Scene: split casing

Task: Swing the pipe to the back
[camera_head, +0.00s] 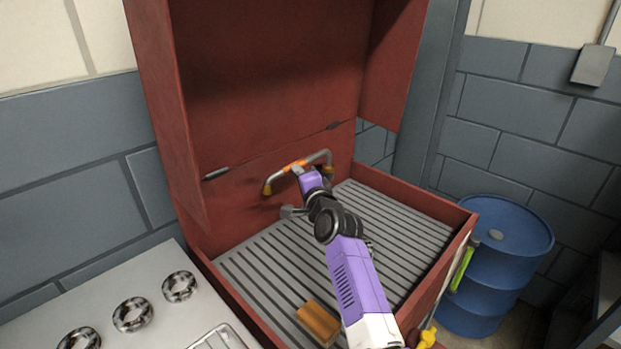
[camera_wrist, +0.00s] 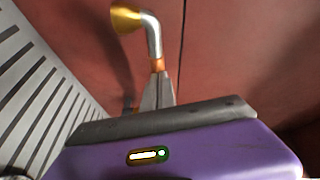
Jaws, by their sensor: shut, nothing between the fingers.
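The pipe (camera_head: 320,157) is a silver bent tube with an orange middle and yellow ends. It is at the back inner wall of the open red casing (camera_head: 185,130), below the hinges. My gripper (camera_head: 298,171) is at the pipe's orange middle, with its fingers shut and nothing between them. In the wrist view, the shut fingers (camera_wrist: 158,92) reach up to an orange band on the pipe (camera_wrist: 153,38), in front of the red wall. I cannot tell whether they touch it.
A slatted grey grate (camera_head: 265,268) fills the casing floor, with an orange-brown block (camera_head: 318,323) on it. A stove top with burners (camera_head: 133,314) is at left. A blue drum (camera_head: 505,265) stands at right. The raised red lid overhangs the back.

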